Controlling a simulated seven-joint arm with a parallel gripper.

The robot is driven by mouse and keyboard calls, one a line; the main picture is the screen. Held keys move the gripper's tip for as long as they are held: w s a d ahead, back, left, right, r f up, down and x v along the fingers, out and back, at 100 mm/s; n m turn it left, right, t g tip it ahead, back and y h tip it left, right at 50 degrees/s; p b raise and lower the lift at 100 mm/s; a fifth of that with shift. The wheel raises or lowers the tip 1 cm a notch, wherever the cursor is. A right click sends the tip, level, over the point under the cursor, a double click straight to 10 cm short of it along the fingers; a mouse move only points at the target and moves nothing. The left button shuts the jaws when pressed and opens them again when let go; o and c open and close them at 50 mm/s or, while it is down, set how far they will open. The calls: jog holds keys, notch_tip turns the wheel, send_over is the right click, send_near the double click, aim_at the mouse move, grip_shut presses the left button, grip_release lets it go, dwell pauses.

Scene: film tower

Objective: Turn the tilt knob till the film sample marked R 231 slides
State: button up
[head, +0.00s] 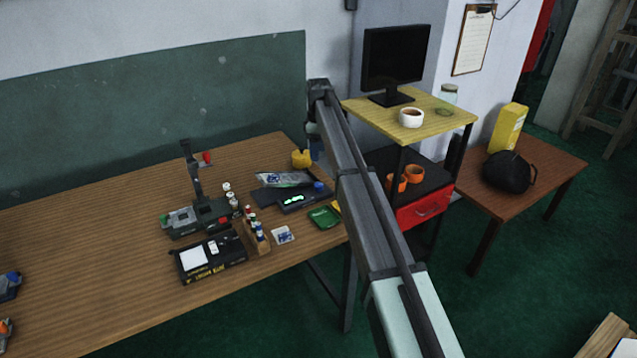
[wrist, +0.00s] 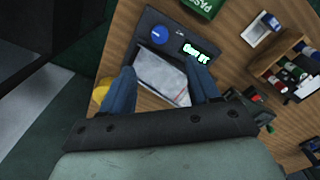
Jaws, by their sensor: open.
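A dark flat device with a lit green display (head: 292,199) and a round blue knob (head: 318,186) sits near the table's right end. The blue knob also shows in the wrist view (wrist: 160,35). A clear, pale film packet (head: 285,180) lies on the device's dark plate; in the wrist view the packet (wrist: 162,78) shows between my fingers. No R 231 marking is legible. My gripper (wrist: 160,80) is open over the packet, its two blue fingers apart, with the knob beyond the fingertips. In the head view my arm hides most of the gripper.
A wooden rack of small bottles (head: 256,240), a black tester with a lever (head: 200,218) and a black box (head: 208,257) stand left. A yellow object (head: 302,158) is behind. The table's left is mostly clear.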

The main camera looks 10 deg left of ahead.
aim_at(319, 185)
jog(key=shift+n, duration=0.4)
notch_tip(319, 185, down, 14)
jog(key=shift+r, duration=0.1)
dwell(0.3)
jog(key=shift+c, duration=0.3)
jog(key=c, duration=1)
